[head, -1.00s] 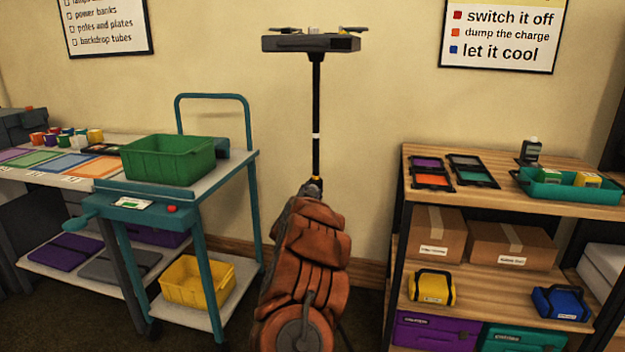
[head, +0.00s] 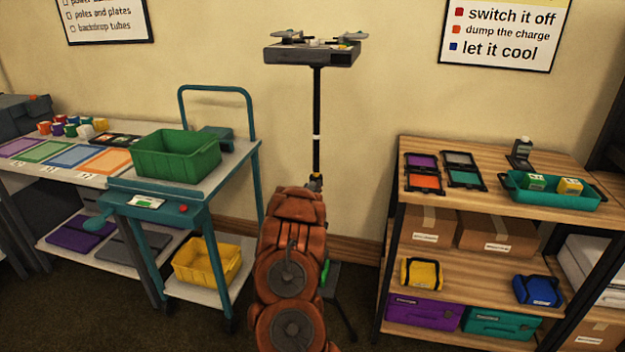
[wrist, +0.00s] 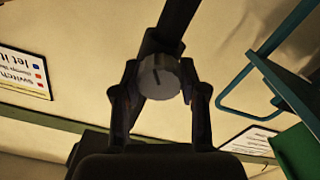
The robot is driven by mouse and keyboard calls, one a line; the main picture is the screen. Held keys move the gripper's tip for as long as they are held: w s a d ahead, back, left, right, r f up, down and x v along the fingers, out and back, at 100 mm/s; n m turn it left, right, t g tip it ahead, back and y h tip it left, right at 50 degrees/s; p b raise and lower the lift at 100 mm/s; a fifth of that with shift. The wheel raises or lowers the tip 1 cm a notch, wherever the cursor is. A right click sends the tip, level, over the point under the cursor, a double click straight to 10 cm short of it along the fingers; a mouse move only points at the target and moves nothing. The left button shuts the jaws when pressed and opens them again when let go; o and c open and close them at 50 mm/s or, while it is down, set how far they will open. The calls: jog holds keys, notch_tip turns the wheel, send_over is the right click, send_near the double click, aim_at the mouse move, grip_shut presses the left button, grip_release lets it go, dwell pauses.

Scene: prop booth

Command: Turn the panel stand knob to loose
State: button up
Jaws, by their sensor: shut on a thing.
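The panel stand is a thin black pole (head: 316,120) with a white band, topped by a flat grey head (head: 312,54). Its round grey knob (wrist: 159,77) shows in the wrist view, with a dark line on its face. My gripper (wrist: 160,82) has one finger on each side of the knob and is shut on it. In the head view my arm hides the knob, the gripper and most of the pole's lower part. I see no readable loose or tight label by the knob.
A teal cart (head: 255,175) with a green bin (head: 177,158) stands left of the pole. A wooden shelf (head: 540,165) with a teal tray (head: 555,197) stands right. The wall is close behind; some floor is free between cart and shelf.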

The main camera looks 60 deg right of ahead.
jog(key=shift+n+p, duration=0.8)
jog(key=shift+p, duration=0.05)
jog(key=o, duration=1.2)
jog(key=shift+c, duration=0.2)
jog(key=v, duration=1.2)
jog(key=shift+w, duration=0.1)
